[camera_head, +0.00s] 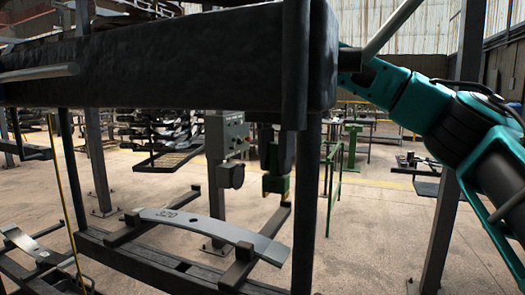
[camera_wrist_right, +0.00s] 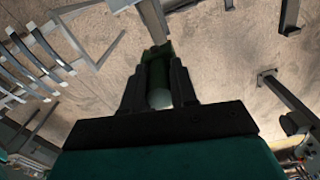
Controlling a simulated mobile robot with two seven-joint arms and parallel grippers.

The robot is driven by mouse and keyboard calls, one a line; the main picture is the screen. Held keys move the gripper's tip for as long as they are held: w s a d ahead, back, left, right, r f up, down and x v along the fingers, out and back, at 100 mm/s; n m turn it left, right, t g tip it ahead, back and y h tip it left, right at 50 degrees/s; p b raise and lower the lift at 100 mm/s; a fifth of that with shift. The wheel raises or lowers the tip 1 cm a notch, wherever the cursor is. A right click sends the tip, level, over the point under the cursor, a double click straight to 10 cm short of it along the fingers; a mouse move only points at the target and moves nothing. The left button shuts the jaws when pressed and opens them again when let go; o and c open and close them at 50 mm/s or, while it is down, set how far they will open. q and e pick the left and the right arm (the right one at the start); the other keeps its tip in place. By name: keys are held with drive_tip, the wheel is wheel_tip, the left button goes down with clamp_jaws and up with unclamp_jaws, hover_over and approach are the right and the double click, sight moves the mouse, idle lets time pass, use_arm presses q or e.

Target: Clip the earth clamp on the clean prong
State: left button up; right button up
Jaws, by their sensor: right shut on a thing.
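My right gripper (camera_head: 277,170) hangs partly hidden behind the black beam and post and points down. It is shut on the green earth clamp (camera_head: 275,184), which also shows between the dark fingers in the right wrist view (camera_wrist_right: 155,72). Just below the clamp in the head view is the end of a dark rack prong (camera_head: 284,212). In the wrist view a grey bar (camera_wrist_right: 151,20) runs away from the clamp's far end. Whether clamp and prong touch, I cannot tell. Which prong is clean does not show clearly. My left gripper is not in view.
A thick black beam (camera_head: 150,58) crosses close in front, with a post (camera_head: 307,185) on its right. A grey leaf spring (camera_head: 195,222) marked 320 lies across the lower rack's prongs. A grey control box (camera_head: 226,134) stands behind. Open concrete floor lies beyond.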

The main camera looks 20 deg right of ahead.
sight(275, 175)
drive_tip(key=shift+s+a+r, duration=0.1)
drive_tip(key=shift+a+r, duration=0.05)
drive_tip(key=shift+a, duration=0.05)
idle(0.3)
drive_tip(key=shift+f+b, duration=0.95)
drive_tip(key=shift+f, duration=1.15)
drive_tip(key=shift+p, duration=0.75)
drive_tip(key=shift+f+b, duration=0.3)
drive_tip(key=shift+f, duration=0.5)
idle(0.4)
drive_tip(key=o, duration=1)
wheel_tip(275, 175, up, 13)
drive_tip(key=shift+p, duration=0.5)
